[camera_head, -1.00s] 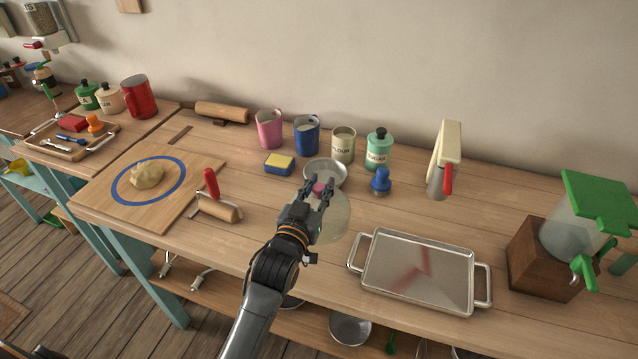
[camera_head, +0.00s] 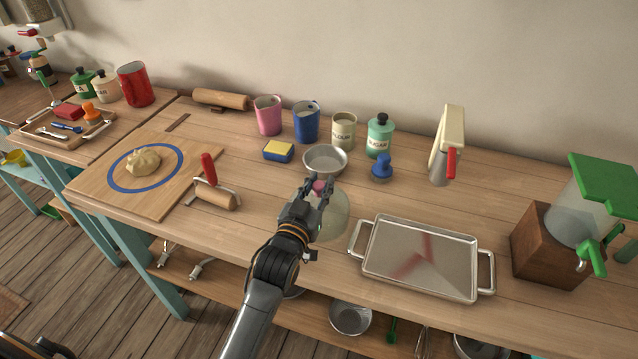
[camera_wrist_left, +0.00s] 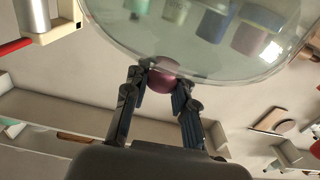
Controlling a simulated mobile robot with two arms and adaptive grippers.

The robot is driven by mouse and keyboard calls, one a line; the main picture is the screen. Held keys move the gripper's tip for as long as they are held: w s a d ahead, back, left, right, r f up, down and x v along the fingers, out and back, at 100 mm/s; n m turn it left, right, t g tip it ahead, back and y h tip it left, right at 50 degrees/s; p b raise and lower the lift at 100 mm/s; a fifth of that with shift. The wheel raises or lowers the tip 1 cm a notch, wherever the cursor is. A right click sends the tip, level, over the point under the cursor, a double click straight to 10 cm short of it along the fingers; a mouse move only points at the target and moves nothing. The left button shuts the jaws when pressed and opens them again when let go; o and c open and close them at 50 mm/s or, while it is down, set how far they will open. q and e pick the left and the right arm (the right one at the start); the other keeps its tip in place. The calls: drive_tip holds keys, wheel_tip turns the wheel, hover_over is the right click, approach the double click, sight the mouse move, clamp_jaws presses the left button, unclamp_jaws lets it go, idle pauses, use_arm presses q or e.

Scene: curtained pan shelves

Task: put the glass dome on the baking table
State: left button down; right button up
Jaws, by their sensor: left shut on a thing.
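The glass dome (camera_head: 336,215) is clear, with a round dark pink knob (camera_head: 319,186) on top. My left gripper (camera_head: 318,192) is shut on this knob, in front of the metal bowl. In the left wrist view the dome (camera_wrist_left: 205,45) spreads above the fingers, with the knob (camera_wrist_left: 163,76) between the fingertips. The baking table (camera_head: 265,218) is a wooden counter with teal legs, and the dome is over its front middle part. I cannot tell whether the dome's rim touches the wood. My right gripper is not in view.
A metal tray (camera_head: 420,240) lies right of the dome. A metal bowl (camera_head: 325,160) stands just behind it, with a blue stamp (camera_head: 381,168) and a sponge (camera_head: 278,150) nearby. A rolling tool (camera_head: 213,192) and a dough board (camera_head: 110,198) are left. Bare wood lies between tool and dome.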

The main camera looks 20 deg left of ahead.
use_arm(q)
drive_tip(key=shift+f, duration=0.35)
drive_tip(key=shift+f, duration=0.25)
drive_tip(key=c, duration=1)
unclamp_jaws()
drive_tip(key=shift+f, duration=0.1)
drive_tip(key=c, duration=0.4)
drive_tip(key=shift+s, duration=0.1)
drive_tip(key=shift+s, duration=0.8)
drive_tip(key=shift+s, duration=0.1)
